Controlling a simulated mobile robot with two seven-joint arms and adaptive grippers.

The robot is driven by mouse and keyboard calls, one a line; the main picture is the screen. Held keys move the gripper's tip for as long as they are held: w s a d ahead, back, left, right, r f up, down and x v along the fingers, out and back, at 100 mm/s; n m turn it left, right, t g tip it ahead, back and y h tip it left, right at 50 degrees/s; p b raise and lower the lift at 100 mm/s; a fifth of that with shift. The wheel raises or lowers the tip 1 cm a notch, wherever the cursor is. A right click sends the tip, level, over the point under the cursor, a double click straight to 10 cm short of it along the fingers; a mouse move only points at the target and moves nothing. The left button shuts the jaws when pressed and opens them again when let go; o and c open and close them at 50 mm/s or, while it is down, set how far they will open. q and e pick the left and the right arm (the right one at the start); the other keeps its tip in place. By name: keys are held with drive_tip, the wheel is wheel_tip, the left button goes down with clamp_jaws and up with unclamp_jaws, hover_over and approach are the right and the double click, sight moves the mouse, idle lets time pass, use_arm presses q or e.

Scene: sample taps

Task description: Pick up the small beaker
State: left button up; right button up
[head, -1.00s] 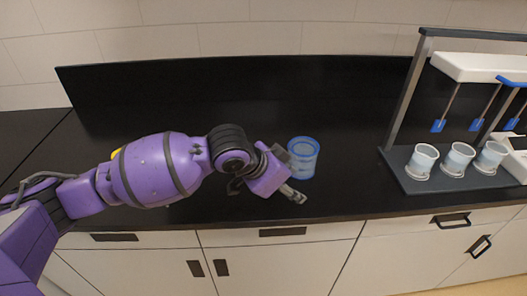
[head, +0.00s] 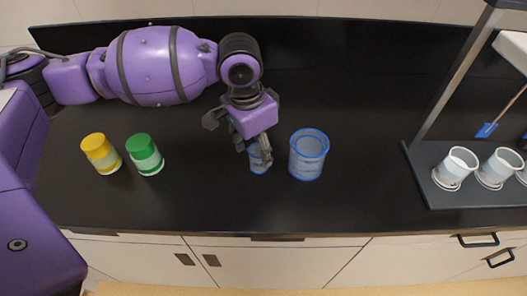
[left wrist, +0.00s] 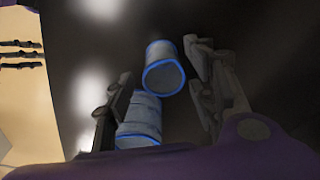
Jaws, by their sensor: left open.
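The small beaker (head: 258,160) is bluish and clear with a blue rim, standing on the black counter left of the larger blue-rimmed beaker (head: 309,155). My left gripper (head: 252,148) is open and reaches down at the small beaker, with a finger covering part of it in the head view. In the left wrist view the small beaker (left wrist: 163,70) lies ahead between the open fingers of the left gripper (left wrist: 160,75). The larger beaker (left wrist: 138,125) shows lower down, partly behind a finger. Contact with the small beaker cannot be made out. My right gripper is out of view.
A yellow-topped jar (head: 101,154) and a green-topped jar (head: 145,155) stand on the left of the counter (head: 200,205). A rack (head: 440,190) holding white cups is at the right. The larger beaker is close beside my gripper. The front middle counter is clear.

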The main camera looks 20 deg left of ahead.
sight(260, 159)
use_arm(q)
drive_tip(key=f, duration=0.4)
drive_tip(key=shift+w+d+f, duration=0.2)
drive_tip(key=c, duration=0.9)
drive_tip(key=shift+o, duration=0.2)
drive_tip(key=shift+r, duration=0.1)
